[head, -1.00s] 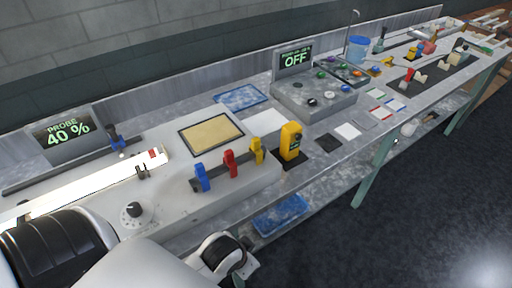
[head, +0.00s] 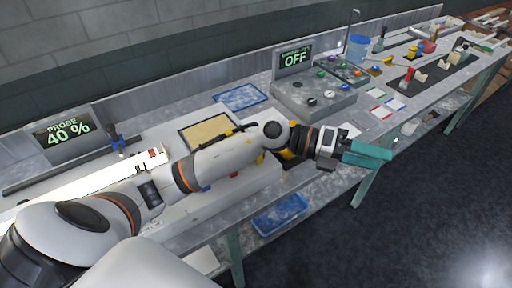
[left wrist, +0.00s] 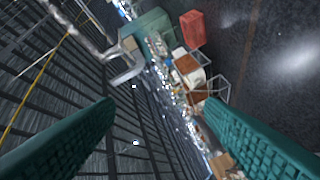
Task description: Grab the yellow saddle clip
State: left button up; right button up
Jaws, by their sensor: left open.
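My left gripper (head: 372,153) is in the head view with its teal fingers at the front edge of the bench, right of the middle. In the left wrist view (left wrist: 160,140) its two fingers stand wide apart with nothing between them. A small yellow patch (head: 260,158), apparently the yellow clip on the short rail, shows below my left forearm; the arm hides most of it. The gripper is well to the right of it and not touching it. Bits of the blue and red clips show under the arm. My right gripper is not in view.
A control box (head: 312,98) and a display reading OFF (head: 295,59) stand behind the gripper. A blue cup (head: 358,48) and small yellow pieces (head: 387,61) are farther along the bench. A blue tray (head: 280,214) lies on the lower shelf. The floor in front is clear.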

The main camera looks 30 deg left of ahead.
pick_arm(q)
jog(key=w+a+f+m+g+y, duration=0.3)
jog(key=a+f+y, duration=0.4)
jog(key=a+y, duration=0.55)
jog(key=a, duration=0.4)
jog(key=a+r+g+y, duration=0.1)
jog(key=a+y, duration=0.1)
jog(key=a, duration=0.4)
jog(key=a+r+n+y, duration=0.1)
jog(key=a+y, duration=0.1)
jog(key=a, duration=0.4)
jog(key=shift+w+r+g+y, duration=0.1)
jog(key=shift+w+g+y, duration=0.15)
jog(key=shift+w+g, duration=0.05)
jog(key=f, duration=0.2)
jog(key=f+p, duration=0.1)
jog(key=f, duration=0.1)
jog(key=f+p, duration=0.1)
jog(key=f, duration=0.1)
jog(key=shift+s+a+f, duration=0.1)
jog(key=shift+a+f, duration=0.05)
jog(key=shift+a, duration=0.15)
jog(key=f+p, duration=0.2)
jog(key=f, duration=0.1)
jog(key=f+p, duration=0.1)
jog(key=shift+s+d+f, duration=0.25)
jog(key=shift+d+f, duration=0.1)
jog(key=shift+d, duration=0.05)
jog(key=shift+f, duration=0.4)
